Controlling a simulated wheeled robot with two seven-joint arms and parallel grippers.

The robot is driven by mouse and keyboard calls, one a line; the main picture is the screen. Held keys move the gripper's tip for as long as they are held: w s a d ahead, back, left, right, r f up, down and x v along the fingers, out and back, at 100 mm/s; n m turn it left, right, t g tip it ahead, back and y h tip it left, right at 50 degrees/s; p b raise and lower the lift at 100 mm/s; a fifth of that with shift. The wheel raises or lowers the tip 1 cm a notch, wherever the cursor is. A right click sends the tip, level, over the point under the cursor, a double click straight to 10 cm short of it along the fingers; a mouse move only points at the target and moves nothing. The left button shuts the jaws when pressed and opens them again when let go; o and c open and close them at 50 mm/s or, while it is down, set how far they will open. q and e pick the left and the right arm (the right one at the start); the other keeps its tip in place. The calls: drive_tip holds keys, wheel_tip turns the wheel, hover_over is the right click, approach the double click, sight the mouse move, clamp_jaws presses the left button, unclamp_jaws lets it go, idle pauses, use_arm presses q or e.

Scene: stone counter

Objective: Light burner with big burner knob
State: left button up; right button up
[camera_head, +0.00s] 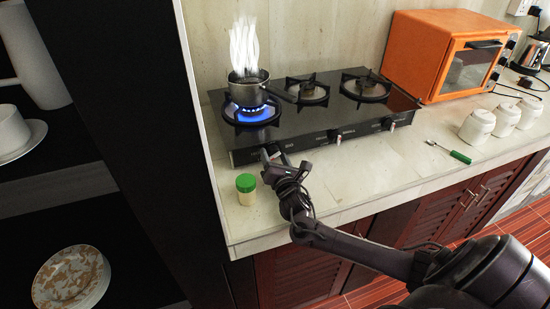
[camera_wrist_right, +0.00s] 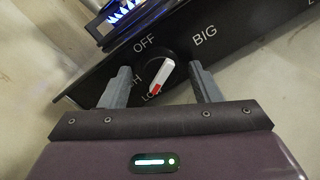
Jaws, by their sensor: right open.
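The black gas stove (camera_head: 300,125) stands on the counter. Its left burner (camera_head: 251,115) has a blue flame under a steaming pot (camera_head: 248,88). My right gripper (camera_head: 271,152) is at the stove's front panel below that burner. In the right wrist view, the knob (camera_wrist_right: 158,80) is white with a red end and sits between the two open fingers, with no clear contact. Its red end is by a partly hidden "LO" label. "OFF" and "BIG" are printed beyond it. In the head view my gripper hides this knob. My left gripper is not in view.
A green-lidded jar (camera_head: 246,190) stands left of my right gripper. Two other knobs, an orange oven (camera_head: 435,60), white jars (camera_head: 478,126) and a green-handled utensil (camera_head: 459,156) are to the right. A dark shelf is at the left.

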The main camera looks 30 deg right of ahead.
drive_tip(key=c, duration=1)
drive_tip(key=shift+n+p, duration=0.4)
drive_tip(key=shift+n, duration=0.3)
drive_tip(key=o, duration=1)
drive_tip(key=v, duration=0.7)
drive_tip(key=shift+s+a+f+b, duration=0.1)
drive_tip(key=shift+s+a+b, duration=0.05)
drive_tip(key=shift+s+b, duration=0.25)
